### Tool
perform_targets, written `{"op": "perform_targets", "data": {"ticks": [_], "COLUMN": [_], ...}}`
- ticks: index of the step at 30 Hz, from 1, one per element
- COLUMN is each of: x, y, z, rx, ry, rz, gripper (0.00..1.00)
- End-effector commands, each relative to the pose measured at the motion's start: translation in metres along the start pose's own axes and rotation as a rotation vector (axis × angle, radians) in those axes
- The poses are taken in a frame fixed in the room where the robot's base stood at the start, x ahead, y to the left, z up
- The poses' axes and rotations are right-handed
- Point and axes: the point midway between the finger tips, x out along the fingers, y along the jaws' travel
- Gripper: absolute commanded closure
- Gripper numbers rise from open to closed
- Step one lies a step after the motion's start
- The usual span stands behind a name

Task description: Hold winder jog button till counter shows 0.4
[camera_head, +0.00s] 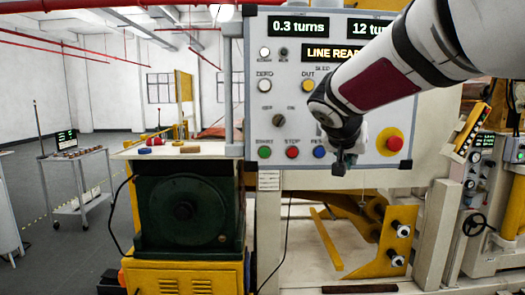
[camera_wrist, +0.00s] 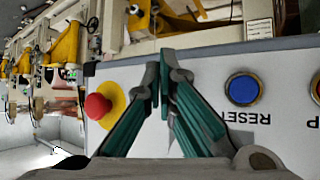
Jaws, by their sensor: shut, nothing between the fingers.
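The control panel (camera_head: 255,120) has a left display (camera_head: 296,27) reading 0.3 turns. A second display reads "12" with its unit partly cut by my arm. My gripper (camera_head: 340,165) is shut and empty at the panel's lower edge, right of the blue RESET button (camera_head: 319,152). In the wrist view the shut fingertips (camera_wrist: 163,60) lie between the RESET button (camera_wrist: 243,89) and the red emergency stop (camera_wrist: 98,107); contact with the panel cannot be told. I cannot make out a button labelled jog; my arm hides part of the panel.
The panel also carries a green START button (camera_head: 264,153), a red STOP button (camera_head: 292,152), a white ZERO button (camera_head: 264,86), a yellow button (camera_head: 308,85) and a selector knob (camera_head: 279,120). The emergency stop (camera_head: 394,143) sits right of my gripper. A green machine (camera_head: 150,215) stands below left.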

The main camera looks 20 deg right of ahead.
Motion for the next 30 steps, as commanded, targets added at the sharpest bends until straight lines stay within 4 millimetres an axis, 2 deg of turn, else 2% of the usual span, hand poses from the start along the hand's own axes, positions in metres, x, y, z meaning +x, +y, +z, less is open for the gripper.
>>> {"op": "perform_targets", "data": {"ticks": [30], "x": [0.0076], "y": [-0.0054], "z": [-0.0055], "rx": [0.001], "ry": [0.000], "rz": [0.000], "gripper": [1.00]}}
